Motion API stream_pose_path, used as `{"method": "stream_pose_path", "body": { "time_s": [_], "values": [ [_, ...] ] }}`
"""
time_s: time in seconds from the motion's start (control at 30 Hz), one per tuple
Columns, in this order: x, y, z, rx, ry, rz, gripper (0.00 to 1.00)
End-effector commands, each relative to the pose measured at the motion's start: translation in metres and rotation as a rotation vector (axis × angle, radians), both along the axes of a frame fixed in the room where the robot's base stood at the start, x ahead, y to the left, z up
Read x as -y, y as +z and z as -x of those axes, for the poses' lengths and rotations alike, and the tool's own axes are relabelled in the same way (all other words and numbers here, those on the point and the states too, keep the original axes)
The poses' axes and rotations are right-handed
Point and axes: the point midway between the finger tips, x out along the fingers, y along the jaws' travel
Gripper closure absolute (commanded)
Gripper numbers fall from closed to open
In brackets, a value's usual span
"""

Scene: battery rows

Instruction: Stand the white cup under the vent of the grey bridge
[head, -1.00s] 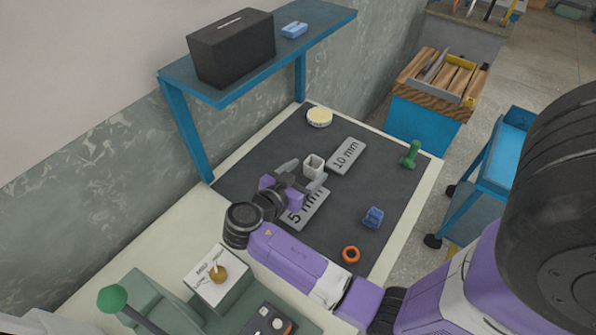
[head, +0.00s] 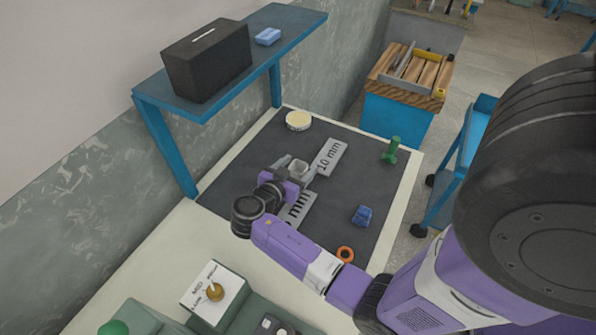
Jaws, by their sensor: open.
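The white cup (head: 299,167) is a small, pale, square-sided cup, open at the top. It stands on the dark mat of the workbench, beside the grey plate marked "10 mm" (head: 328,158). My gripper (head: 297,172) is open and low over the mat, with one grey finger on each side of the cup. Part of the cup is hidden by the gripper, and I cannot tell whether a finger touches it. I cannot make out a grey bridge with a vent in this view.
A blue shelf (head: 290,40) along the wall carries a black box (head: 206,60) and a blue block (head: 268,37). The mat (head: 240,160) also holds a cream disc (head: 298,121), a green dumbbell-shaped piece (head: 391,150), a blue piece (head: 362,215) and an orange ring (head: 345,254).

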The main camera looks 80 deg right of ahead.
Motion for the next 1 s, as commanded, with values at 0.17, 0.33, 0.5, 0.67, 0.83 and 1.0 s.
{"method": "stream_pose_path", "body": {
  "time_s": [0.17, 0.33, 0.5, 0.67, 0.83, 1.0],
  "values": [
    [0.001, -0.001, 0.0, 0.0, 0.0, 0.0, 0.29],
    [0.0, -0.001, 0.0, 0.0, 0.0, 0.0, 0.57],
    [0.0, 0.0, 0.0, 0.0, 0.0, 0.0, 0.9],
    [0.0, 0.0, 0.0, 0.0, 0.0, 0.0, 0.99],
    [0.0, 0.002, 0.0, 0.001, 0.0, 0.0, 0.99],
    [0.0, 0.015, 0.0, 0.003, -0.001, 0.002, 0.99]
  ]
}}
